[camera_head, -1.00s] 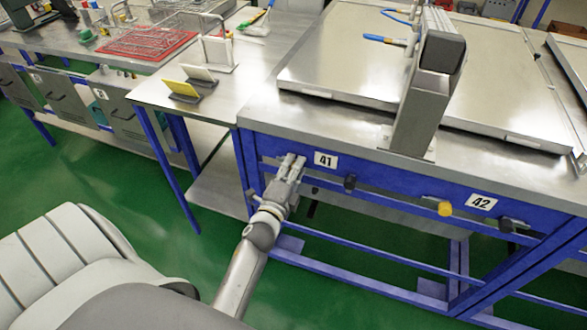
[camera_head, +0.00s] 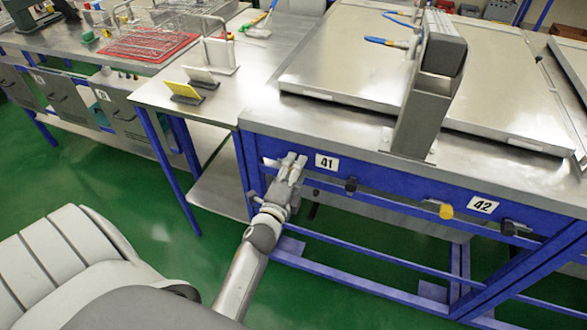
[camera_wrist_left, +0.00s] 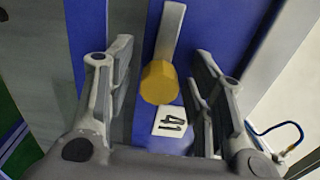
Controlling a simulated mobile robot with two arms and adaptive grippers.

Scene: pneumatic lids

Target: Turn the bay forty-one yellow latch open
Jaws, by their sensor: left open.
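The bay forty-one yellow latch shows in the left wrist view as a yellow hexagonal knob (camera_wrist_left: 159,83) with a grey lever (camera_wrist_left: 170,32) pointing away from it. It sits on the blue front beam, beside the white "41" label (camera_wrist_left: 170,122). My left gripper (camera_wrist_left: 163,75) is open, with one finger on each side of the knob and gaps to both. In the head view my left gripper (camera_head: 290,166) is at the beam, just left of the "41" label (camera_head: 326,162), and hides the knob. My right gripper is not in view.
Another yellow knob (camera_head: 445,210) is by the 42 label (camera_head: 483,205). The steel tabletop (camera_head: 270,113) overhangs the beam. A grey post (camera_head: 428,95) stands on it. Green floor (camera_head: 95,185) is clear at left.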

